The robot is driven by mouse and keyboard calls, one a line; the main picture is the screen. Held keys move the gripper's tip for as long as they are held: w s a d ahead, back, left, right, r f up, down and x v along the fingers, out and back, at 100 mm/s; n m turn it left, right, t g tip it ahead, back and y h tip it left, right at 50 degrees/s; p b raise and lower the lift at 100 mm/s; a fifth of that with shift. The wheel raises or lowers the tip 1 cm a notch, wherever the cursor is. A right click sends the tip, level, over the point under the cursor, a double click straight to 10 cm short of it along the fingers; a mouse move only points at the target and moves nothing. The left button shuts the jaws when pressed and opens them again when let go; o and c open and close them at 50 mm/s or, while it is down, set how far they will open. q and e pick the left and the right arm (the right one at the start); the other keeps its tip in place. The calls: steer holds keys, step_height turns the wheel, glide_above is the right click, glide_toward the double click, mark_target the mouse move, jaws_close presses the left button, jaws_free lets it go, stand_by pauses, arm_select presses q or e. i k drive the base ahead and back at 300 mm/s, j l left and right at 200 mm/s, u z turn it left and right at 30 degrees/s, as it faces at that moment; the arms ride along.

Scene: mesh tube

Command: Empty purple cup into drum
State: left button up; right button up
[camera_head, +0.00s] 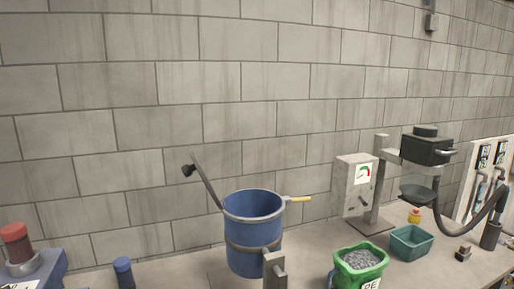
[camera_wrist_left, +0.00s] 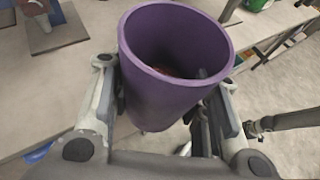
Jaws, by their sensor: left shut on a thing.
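The purple cup (camera_wrist_left: 160,95) is in the left wrist view, its open mouth towards the camera. Some dark and reddish contents show deep inside it, too dim to make out. My left gripper (camera_wrist_left: 165,112) is shut on the cup, with one finger on each side of its wall. In the head view a blue drum (camera_head: 250,228), open at the top, stands on the bench with a metal band around it and a yellow handle at its right. The inside of the drum is mostly hidden. Neither the cup nor my grippers show in the head view.
A green container (camera_head: 359,262) of grey pieces stands right of the drum, with a teal bin (camera_head: 408,243) beyond. A grey gauge box (camera_head: 356,184) and a black-headed stand (camera_head: 426,149) are at the right. A dark rod (camera_head: 206,181) leans up from the drum's left side.

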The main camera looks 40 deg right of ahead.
mark_target(253, 229)
steer(key=k+l+z, duration=0.15)
steer(key=z, duration=0.7)
